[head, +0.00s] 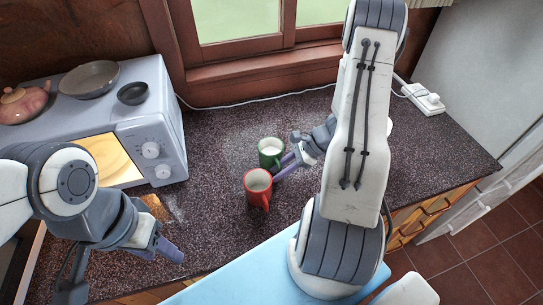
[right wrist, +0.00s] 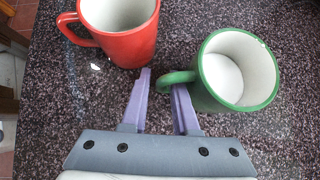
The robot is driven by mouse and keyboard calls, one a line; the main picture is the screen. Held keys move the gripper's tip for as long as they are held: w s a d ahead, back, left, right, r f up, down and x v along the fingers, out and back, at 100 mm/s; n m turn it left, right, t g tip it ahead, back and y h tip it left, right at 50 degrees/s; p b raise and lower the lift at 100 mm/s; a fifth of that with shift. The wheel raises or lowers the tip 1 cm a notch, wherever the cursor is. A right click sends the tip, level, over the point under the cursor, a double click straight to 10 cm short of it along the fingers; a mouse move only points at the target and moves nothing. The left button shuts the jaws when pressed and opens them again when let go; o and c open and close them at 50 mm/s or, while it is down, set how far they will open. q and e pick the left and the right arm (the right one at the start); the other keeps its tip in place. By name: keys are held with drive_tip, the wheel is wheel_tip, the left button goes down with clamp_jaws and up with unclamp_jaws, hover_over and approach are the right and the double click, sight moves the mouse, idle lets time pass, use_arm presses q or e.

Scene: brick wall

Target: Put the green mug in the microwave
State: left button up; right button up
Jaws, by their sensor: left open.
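The green mug (head: 270,151) stands upright on the dark speckled counter, just behind the red mug. In the right wrist view the green mug (right wrist: 238,72) is at the right, its handle pointing left. My right gripper (head: 286,166) is open at the green mug; in the wrist view its fingertips (right wrist: 161,78) lie around the end of the handle. I cannot tell whether they touch it. The microwave (head: 155,110) stands at the left, its interior lit; my left arm hides part of its front. My left gripper (head: 122,262) is open and empty in front of the microwave.
The red mug (head: 257,187) stands close in front of the green one; it also shows in the wrist view (right wrist: 120,35). A pan (head: 90,78), a small dark bowl (head: 132,93) and a teapot (head: 24,103) sit on the microwave. A power strip (head: 424,98) lies at the back right.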

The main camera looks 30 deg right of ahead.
clamp_jaws()
idle(1.3)
